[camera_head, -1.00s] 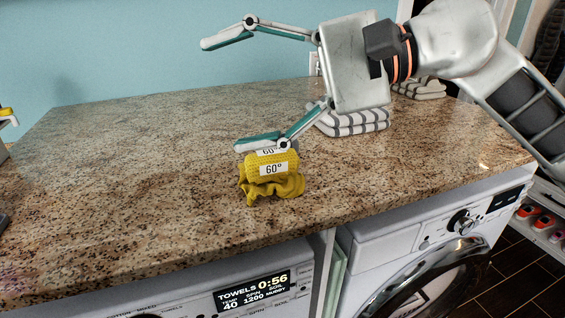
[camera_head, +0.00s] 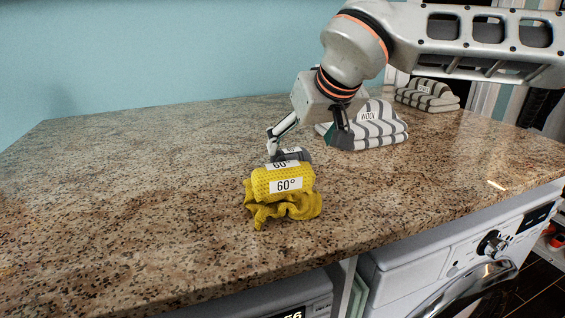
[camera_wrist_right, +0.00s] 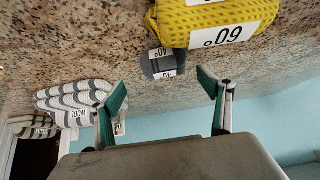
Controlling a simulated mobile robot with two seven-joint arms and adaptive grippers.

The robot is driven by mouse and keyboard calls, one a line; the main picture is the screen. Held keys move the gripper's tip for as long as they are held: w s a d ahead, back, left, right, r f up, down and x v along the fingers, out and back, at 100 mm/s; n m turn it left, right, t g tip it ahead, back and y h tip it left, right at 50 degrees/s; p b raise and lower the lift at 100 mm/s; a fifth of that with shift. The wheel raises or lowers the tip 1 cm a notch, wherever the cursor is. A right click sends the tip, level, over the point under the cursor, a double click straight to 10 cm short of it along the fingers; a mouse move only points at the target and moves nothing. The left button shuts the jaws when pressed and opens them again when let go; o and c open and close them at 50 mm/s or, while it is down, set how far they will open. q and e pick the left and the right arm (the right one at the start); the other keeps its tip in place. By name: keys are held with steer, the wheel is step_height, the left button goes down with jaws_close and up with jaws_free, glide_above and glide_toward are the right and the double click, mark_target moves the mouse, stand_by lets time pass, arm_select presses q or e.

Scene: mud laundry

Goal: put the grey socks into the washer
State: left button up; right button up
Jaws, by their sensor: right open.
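The grey socks (camera_head: 304,156) are a small dark grey roll with a white label, lying on the counter just behind the yellow 60° socks and partly hidden by them in the head view. In the right wrist view the grey socks (camera_wrist_right: 158,64) show a 40° label. My right gripper (camera_head: 306,142) is open and empty, pointing down over the grey socks; its fingers (camera_wrist_right: 163,86) stand to either side of them in the wrist view. A white washer (camera_head: 450,262) with a round door is below the counter at right. My left gripper is out of view.
Yellow 60° socks (camera_head: 283,183) rest on a crumpled yellow cloth (camera_head: 285,209). Striped towels (camera_head: 385,135) labelled WOOL lie behind right, with another striped stack (camera_head: 440,103) farther back. A second machine (camera_head: 300,296) is below the front edge. The counter's left is clear.

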mark_target(294, 153)
steer(key=x, duration=0.7)
steer(key=shift+s+a+f, duration=0.2)
steer(key=shift+s+a, duration=0.05)
steer(key=shift+s, duration=0.1)
steer(key=c, duration=1.2)
